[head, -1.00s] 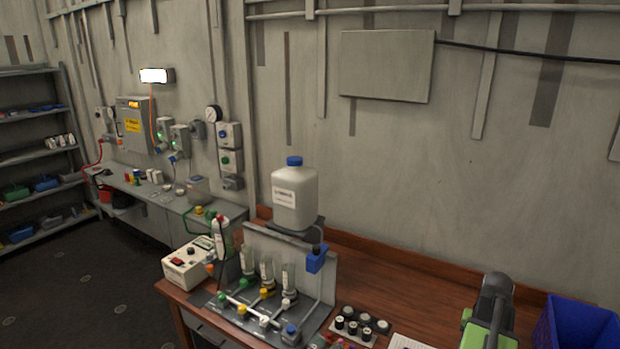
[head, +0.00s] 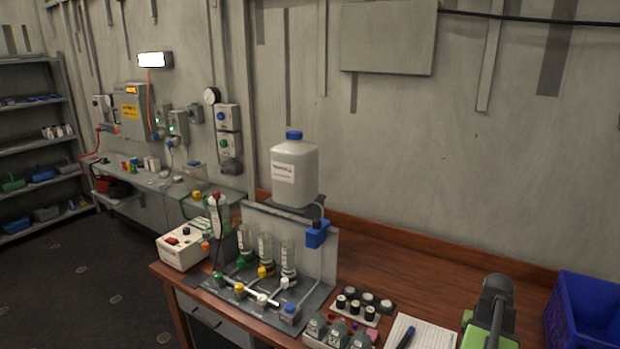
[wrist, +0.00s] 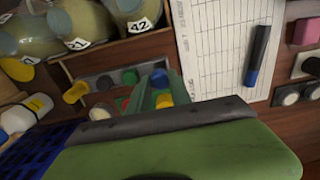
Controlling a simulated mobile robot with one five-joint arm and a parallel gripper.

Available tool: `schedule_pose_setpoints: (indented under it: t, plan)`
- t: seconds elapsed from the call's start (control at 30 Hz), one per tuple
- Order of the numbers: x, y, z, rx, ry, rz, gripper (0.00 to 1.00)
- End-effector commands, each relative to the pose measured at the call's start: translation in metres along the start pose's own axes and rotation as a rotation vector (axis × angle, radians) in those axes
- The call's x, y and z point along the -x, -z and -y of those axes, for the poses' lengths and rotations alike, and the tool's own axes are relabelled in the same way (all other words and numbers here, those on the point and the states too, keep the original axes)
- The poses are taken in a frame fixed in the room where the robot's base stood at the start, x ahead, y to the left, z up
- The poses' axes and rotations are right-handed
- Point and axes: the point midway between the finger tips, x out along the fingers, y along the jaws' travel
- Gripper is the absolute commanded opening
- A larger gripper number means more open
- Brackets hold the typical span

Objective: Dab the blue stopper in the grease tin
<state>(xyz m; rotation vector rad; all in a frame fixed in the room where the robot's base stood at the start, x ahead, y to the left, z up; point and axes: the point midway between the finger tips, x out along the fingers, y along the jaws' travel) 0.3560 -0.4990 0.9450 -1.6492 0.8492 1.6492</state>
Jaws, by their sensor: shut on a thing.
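My gripper (wrist: 155,90) shows in the wrist view as two narrow green fingers beyond a dark bar and a green body. They are shut on a small blue piece (wrist: 159,76), which looks like the blue stopper; the fingers hide part of it. Yellow and red pieces show close beside the fingers, and I cannot tell whether they touch. In the head view my green and dark arm end stands at the lower right, its fingertips out of sight. I cannot make out the grease tin for certain in either view.
Numbered jars (head: 338,332), a sheet of paper (head: 425,332) with a pen (head: 405,338), and a blue crate (head: 585,315) crowd the bench front. A rack with valves and tubes (head: 265,270) stands left, under a white canister (head: 294,170). Bare wood lies behind the paper.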

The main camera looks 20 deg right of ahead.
Motion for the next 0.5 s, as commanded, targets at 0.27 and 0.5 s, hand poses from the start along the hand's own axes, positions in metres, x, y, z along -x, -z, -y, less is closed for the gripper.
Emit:
schedule_pose_setpoints:
  t: [0.27, 0.5]
  plan:
    - [0.018, 0.0, 0.0, 0.0, 0.0, 0.0, 0.0]
    - [0.075, 0.0, 0.0, 0.0, 0.0, 0.0, 0.0]
